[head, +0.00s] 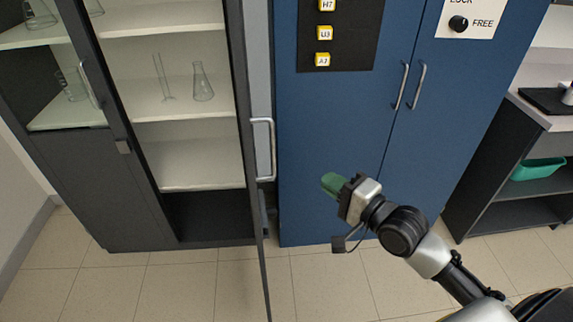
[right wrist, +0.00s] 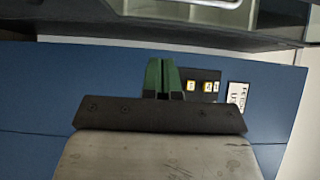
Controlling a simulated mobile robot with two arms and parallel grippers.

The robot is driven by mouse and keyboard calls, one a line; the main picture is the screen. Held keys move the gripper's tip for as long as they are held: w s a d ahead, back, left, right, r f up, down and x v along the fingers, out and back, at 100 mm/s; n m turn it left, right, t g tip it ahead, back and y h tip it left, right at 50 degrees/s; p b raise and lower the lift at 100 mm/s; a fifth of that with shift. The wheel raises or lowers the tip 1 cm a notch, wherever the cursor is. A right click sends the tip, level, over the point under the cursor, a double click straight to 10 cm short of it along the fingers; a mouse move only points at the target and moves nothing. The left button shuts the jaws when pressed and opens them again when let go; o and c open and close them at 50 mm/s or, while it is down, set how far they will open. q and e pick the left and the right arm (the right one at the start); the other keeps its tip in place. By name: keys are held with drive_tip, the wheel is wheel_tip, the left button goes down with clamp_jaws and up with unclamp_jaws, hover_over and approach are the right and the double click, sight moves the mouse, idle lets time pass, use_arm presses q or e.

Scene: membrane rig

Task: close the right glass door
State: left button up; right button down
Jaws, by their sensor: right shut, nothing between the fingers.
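The right glass door (head: 246,120) of the dark grey cabinet stands open. It swings out towards me and shows nearly edge-on in the head view. Its pale bar handle (head: 273,150) is on the side facing right. My right gripper (head: 332,183), with green fingertips, is shut and empty. It is to the right of the door and handle, apart from them, in front of the blue cabinet. In the right wrist view the green fingers (right wrist: 163,76) are together, and a metal handle (right wrist: 215,3) shows at the top edge. My left gripper is not in view.
The left glass door (head: 65,85) looks closed. Glassware, including a flask (head: 202,83), stands on the white shelves. The blue cabinet (head: 330,120) has two handles and a label panel. A dark shelf unit (head: 490,170) stands at right. The tiled floor in front is clear.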

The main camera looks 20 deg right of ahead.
drive_tip(key=w+a+p, duration=0.2)
drive_tip(key=w+a, duration=0.4)
drive_tip(key=w, duration=0.2)
drive_tip(key=shift+a, duration=0.35)
drive_tip(key=shift+p, duration=0.3)
